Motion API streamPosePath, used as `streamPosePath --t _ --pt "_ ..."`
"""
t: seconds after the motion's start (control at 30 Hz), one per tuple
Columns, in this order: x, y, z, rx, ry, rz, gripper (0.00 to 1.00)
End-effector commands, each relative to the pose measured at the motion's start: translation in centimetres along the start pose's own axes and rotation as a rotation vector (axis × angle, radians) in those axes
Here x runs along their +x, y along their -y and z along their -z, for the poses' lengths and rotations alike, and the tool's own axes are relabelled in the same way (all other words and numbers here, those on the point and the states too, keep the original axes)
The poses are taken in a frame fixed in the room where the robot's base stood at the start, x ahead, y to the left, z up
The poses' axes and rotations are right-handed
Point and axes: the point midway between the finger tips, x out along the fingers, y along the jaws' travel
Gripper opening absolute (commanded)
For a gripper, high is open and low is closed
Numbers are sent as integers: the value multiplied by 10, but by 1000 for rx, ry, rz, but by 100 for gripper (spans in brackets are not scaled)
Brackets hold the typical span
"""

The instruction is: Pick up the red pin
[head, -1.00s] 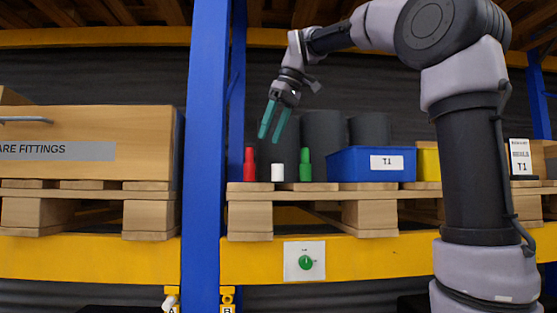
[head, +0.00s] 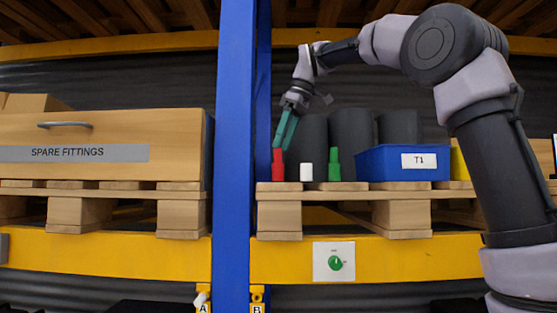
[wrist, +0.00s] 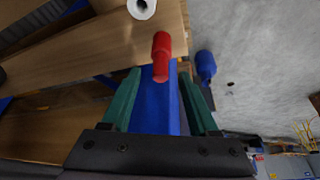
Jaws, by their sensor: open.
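The red pin (head: 278,165) stands upright on the pallet's left front corner, beside the blue post. It has a wide lower body and a narrower top. My gripper (head: 283,147), with teal fingers, is just above the pin's top in the head view. In the wrist view the red pin (wrist: 161,57) shows ahead of the open fingertips (wrist: 159,72), roughly centred between them. The jaws are empty. Whether a finger touches the pin cannot be told.
A white cylinder (head: 306,172) and a green pin (head: 334,164) stand right of the red pin. A blue T1 bin (head: 390,164) is farther right, dark cylinders (head: 352,135) behind. The blue post (head: 235,150) is close on the left. A blue pin-shaped thing (wrist: 205,66) shows in the wrist view.

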Motion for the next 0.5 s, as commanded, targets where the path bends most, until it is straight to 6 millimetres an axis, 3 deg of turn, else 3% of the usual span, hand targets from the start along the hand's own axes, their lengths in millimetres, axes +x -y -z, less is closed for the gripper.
streamPosePath --t 0.2,0.5 --pt "31 1 2 1 1 2 60" --pt "36 1 2 1 0 0 60"
